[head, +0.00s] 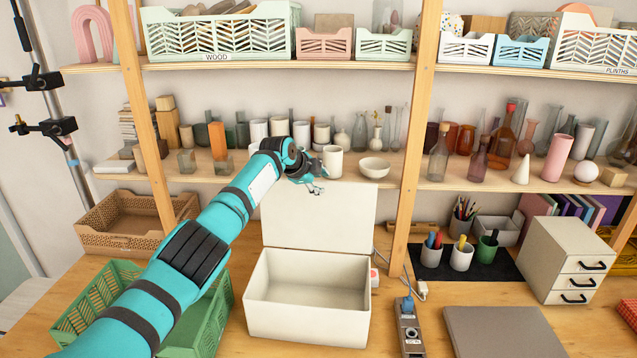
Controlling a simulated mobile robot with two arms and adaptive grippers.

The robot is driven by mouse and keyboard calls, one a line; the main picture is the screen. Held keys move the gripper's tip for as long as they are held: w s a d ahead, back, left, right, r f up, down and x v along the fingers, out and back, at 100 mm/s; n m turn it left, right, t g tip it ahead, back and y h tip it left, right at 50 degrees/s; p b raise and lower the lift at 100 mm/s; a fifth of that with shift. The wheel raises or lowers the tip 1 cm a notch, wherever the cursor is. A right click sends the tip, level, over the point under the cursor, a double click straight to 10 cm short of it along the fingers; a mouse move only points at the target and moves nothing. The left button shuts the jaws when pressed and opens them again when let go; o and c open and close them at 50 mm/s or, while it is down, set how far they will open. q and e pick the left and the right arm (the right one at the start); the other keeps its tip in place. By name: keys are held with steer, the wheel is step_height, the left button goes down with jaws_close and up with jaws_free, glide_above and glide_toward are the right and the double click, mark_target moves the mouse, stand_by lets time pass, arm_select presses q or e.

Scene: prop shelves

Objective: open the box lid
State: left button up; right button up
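The cream box (306,312) stands on the wooden bench, and its inside is visible and empty. Its lid (325,222) stands raised, about upright, along the box's back edge. My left arm reaches in from the lower left, and its gripper (313,185) is at the top edge of the lid, left of its middle. The gripper is small in view, so I cannot tell whether it touches the lid or how far its fingers are apart. My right gripper is not in view.
A green crate (208,322) stands left of the box, partly behind my arm. A power strip (409,328) and a grey flat panel (505,332) lie to the right. A shelf of cups and bottles, including a white cup (333,162), is close behind the gripper.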

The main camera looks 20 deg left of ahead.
arm_select(q)
steer(key=v, duration=1.2)
steer(key=shift+f, duration=0.1)
